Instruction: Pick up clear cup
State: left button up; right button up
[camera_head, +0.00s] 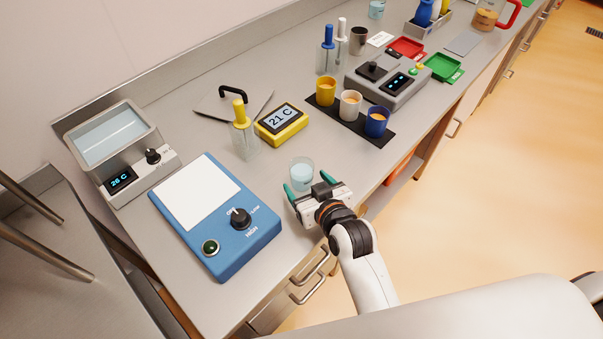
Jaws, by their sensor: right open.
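I cannot tell whether either finger touches the cup. My left gripper is not in view.
A blue device with a white plate (245,245) sits left of the gripper. A yellow 21 C display (281,124) and a yellow-topped bottle (244,140) stand behind the cup. A black mat (346,122) with yellow, white and blue cups lies to the right.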

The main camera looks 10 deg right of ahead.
aim_at(307, 182)
jog(key=x, duration=0.4)
jog(key=shift+r, duration=0.1)
jog(key=c, duration=1.1)
jog(key=shift+r+p, duration=0.2)
jog(key=shift+p, duration=0.3)
